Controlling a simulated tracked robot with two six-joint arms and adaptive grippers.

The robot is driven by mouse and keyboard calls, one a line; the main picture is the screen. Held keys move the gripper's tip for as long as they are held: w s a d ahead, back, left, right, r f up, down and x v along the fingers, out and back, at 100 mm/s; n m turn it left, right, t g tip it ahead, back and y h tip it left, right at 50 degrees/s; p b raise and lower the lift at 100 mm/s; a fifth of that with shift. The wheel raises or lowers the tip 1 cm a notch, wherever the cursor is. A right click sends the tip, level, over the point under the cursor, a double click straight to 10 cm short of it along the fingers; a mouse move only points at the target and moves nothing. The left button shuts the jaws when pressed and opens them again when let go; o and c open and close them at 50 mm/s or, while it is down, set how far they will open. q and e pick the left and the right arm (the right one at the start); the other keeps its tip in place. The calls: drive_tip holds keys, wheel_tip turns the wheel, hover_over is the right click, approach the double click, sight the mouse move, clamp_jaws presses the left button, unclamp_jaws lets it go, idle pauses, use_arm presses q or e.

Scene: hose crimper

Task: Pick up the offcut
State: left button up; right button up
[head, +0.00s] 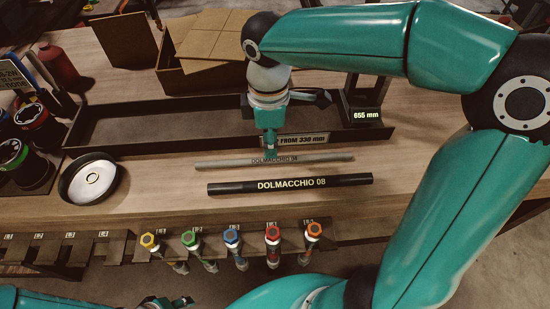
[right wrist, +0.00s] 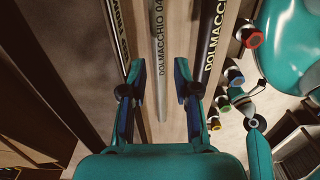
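Two hose pieces lie side by side on the wooden table: a thin grey one marked DOLMACCHIO 04 (head: 315,158) and a thicker black one marked DOLMACCHIO 08 (head: 315,183). Which is the offcut is not marked. My right gripper (head: 271,150) points down over the grey hose. In the right wrist view my right gripper (right wrist: 160,78) is open, its fingers on either side of the grey hose (right wrist: 160,45), with nothing held. The black hose (right wrist: 208,45) is to the right of the fingers there. My left gripper (head: 172,303) shows only partly at the bottom edge.
A long black tray (head: 130,150) labelled with 330 mm runs behind the hoses. A display (head: 367,115) reads 655 mm. A round dish (head: 75,195) is at left. Several coloured fittings (head: 232,240) hang in a rack along the front edge. Cardboard boxes (head: 205,45) stand behind.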

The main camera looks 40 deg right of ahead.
sight(274, 161)
drive_tip(key=shift+w+f, duration=0.1)
drive_tip(key=shift+f, duration=2.7)
clamp_jaws()
